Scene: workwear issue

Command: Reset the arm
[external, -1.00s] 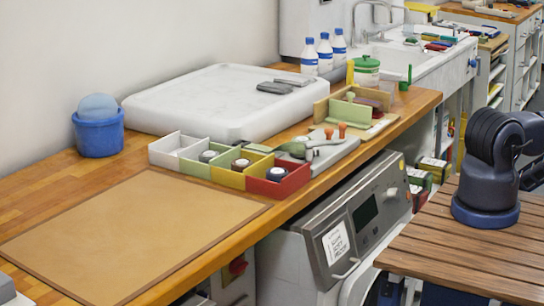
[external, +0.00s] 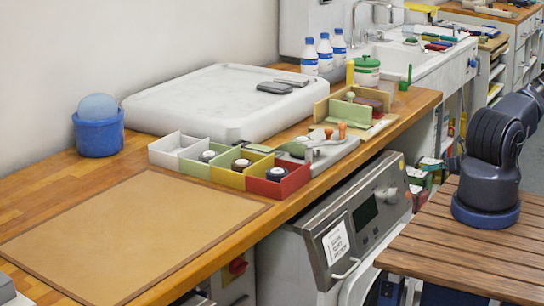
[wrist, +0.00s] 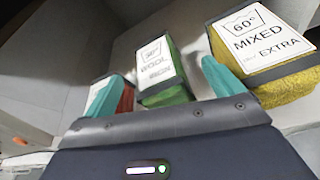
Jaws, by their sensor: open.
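My arm (external: 497,140) stands on the slatted wooden top at the right of the external view. Its upper part leans up and out of the right edge, so much of it is hidden. My gripper (wrist: 163,88) shows in the wrist view with two teal fingers spread apart and nothing between them. Beyond the fingers stand a green box marked wool (wrist: 163,72), a yellow box marked mixed (wrist: 262,48) and a red box (wrist: 124,98) partly behind the left finger. I cannot tell how far the fingers are from the boxes.
The wooden counter (external: 60,178) carries a brown mat (external: 130,235), a compartment tray in several colours (external: 235,175), a white slab (external: 215,95) and a blue tub (external: 98,133). A machine with a control panel (external: 350,225) stands under the counter. The slatted top (external: 470,255) is bare in front.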

